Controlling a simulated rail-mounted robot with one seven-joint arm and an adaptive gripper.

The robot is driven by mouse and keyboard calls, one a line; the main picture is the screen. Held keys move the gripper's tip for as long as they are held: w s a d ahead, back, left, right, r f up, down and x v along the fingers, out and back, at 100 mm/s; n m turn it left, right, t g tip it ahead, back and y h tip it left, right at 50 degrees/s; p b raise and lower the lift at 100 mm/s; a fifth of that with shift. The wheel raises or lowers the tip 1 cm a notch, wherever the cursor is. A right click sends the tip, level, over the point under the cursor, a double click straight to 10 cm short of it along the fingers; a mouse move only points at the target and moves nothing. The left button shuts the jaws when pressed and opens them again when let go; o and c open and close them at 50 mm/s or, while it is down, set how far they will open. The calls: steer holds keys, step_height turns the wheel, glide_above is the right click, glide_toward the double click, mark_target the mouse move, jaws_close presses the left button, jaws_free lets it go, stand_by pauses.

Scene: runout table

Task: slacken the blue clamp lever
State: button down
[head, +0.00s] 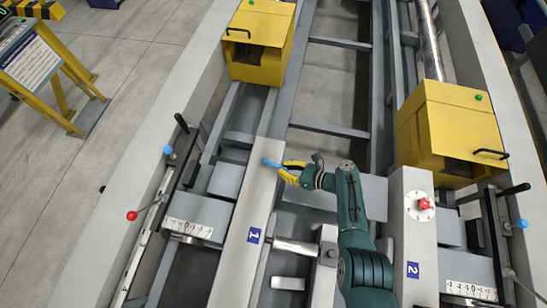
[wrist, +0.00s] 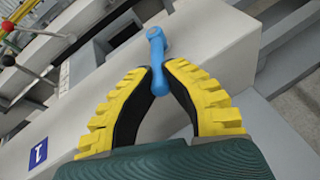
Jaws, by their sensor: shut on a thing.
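The blue clamp lever (head: 270,162) sits on top of the grey beam marked 1 (head: 241,225). In the wrist view the blue lever (wrist: 156,50) has a round hub at its far end, and its arm points toward me with a rounded knob at the near end. My gripper (head: 282,164) reaches the lever from the right. In the wrist view the yellow fingers of my gripper (wrist: 158,78) are shut on the lever's arm near the knob, with their dark pads against both sides. The lever's underside is hidden.
A red knob (head: 424,204) sits on the beam marked 2 (head: 415,240). Yellow housings stand at the back (head: 262,40) and right (head: 450,130). A red-ball lever (head: 132,215) and a small blue knob (head: 167,150) are at left. Space above beam 1 is clear.

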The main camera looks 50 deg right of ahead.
steer(key=shift+w+d+f+n+g+y+b, duration=0.1)
steer(key=shift+d+f+n+g+y+b, duration=0.25)
steer(key=shift+n+y+b, duration=0.45)
steer(key=shift+r, duration=0.15)
steer(key=c, duration=1.2)
jaws_free()
steer(key=shift+a, duration=0.1)
steer(key=shift+c, duration=0.2)
steer(key=shift+o, duration=1)
steer(key=shift+w+r, duration=0.1)
steer(key=shift+r, duration=0.05)
steer(key=v, duration=1.2)
